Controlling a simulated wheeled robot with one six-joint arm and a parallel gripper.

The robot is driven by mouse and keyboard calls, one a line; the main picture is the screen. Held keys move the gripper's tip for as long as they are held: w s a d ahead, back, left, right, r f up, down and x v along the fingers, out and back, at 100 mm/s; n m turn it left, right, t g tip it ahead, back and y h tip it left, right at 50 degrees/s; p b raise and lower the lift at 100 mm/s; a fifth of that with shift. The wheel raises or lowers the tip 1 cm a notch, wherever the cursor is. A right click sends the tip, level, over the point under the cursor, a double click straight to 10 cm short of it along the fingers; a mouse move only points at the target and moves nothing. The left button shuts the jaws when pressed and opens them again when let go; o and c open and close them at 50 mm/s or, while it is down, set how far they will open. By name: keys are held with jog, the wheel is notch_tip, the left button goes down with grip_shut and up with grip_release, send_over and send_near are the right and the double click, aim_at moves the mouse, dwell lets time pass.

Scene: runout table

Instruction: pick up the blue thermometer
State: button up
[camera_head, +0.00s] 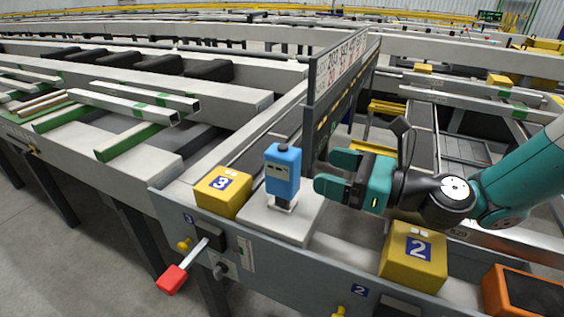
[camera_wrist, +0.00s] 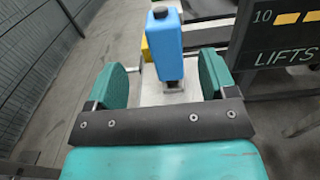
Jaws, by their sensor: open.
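The blue thermometer (camera_head: 283,171) stands upright on a pale block (camera_head: 308,221) on the grey machine edge, with a dark knob on top and a small display on its face. In the wrist view the blue thermometer (camera_wrist: 165,48) stands ahead, between the lines of the two fingers. My gripper (camera_head: 331,173) is to the right of the thermometer, its green fingers open and pointing at it, with nothing held. In the wrist view my gripper (camera_wrist: 168,82) shows both fingers spread apart.
A yellow box marked 3 (camera_head: 222,192) stands close left of the thermometer. A yellow box marked 2 (camera_head: 413,256) is to the right, below my arm. A tall dark panel with numbers (camera_head: 345,70) rises behind the thermometer. A red-handled lever (camera_head: 172,279) juts out in front.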

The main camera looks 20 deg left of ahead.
aim_at(279, 155)
jog(key=a+p, duration=0.2)
jog(key=p, duration=0.1)
jog(key=a+p, duration=0.1)
jog(key=p, duration=0.1)
jog(key=shift+w+a+r, duration=0.1)
jog(key=shift+r, duration=0.2)
jog(key=shift+w+a+f, duration=0.1)
jog(key=shift+a+f, duration=0.05)
jog(key=shift+a, duration=0.45)
jog(key=shift+a+f, duration=0.15)
jog(key=shift+a, duration=0.45)
jog(key=a, duration=0.3)
jog(key=w+a, duration=0.1)
jog(key=a, duration=0.1)
jog(key=shift+p, duration=0.35)
jog(key=shift+f, duration=0.1)
jog(key=shift+c, duration=0.4)
jog(key=c, duration=0.9)
